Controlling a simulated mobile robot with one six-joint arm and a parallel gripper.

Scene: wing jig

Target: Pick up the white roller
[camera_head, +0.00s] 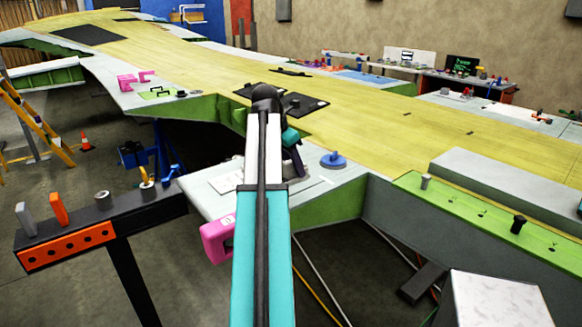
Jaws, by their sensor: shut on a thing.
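My arm rises through the middle of the head view, and its far end bends down over the pale grey panel by the yellow wing. My gripper (297,168) shows only in part there, dark and small beside the arm. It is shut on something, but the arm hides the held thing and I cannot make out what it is. I cannot pick out the white roller for certain.
A blue round-based tool (333,160) sits on the panel right of my gripper. A pink clamp (217,241) grips the panel's front edge. The yellow wing (370,130) spreads behind. Orange and grey blocks stand on the dark bench. A white box (497,300) is at the lower right.

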